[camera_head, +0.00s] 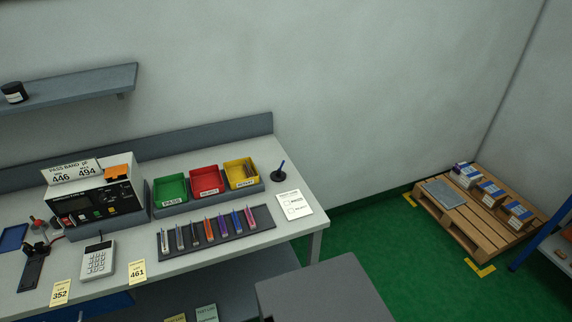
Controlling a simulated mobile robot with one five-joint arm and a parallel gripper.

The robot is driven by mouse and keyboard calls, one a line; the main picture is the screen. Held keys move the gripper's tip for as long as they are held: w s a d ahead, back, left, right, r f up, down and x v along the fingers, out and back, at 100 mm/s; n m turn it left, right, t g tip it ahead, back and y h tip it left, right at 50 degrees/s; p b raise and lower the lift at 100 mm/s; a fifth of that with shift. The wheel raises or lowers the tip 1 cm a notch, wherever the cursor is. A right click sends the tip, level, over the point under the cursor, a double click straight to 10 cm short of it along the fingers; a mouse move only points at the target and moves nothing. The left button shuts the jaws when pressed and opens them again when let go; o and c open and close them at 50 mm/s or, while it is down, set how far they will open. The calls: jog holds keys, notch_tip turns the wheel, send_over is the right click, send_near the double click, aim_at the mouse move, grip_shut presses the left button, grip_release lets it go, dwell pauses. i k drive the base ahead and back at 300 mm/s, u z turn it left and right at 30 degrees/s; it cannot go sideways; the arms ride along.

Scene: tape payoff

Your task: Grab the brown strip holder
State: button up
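A row of thin upright strip holders stands in a dark rack (262,217) on the workbench, in white, grey, orange-brown, purple, blue and pink tones. The most brown-looking one (195,236) is left of the middle of the row, but the colours are too small to tell for certain. Small dark brown pieces (249,171) also lie in the yellow bin (237,183) behind the rack; I cannot tell what they are. My gripper is not in view.
Behind the rack stand a green bin (170,189) and a red bin (206,182). To the left are a meter (93,203) and a calculator (98,261). A pen stand (278,176) and card (294,205) are at right. A pallet (470,222) with boxes is on the floor.

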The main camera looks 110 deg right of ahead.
aim_at(248, 170)
jog(key=z, duration=0.05)
jog(key=k, duration=0.45)
jog(key=z, duration=1.2)
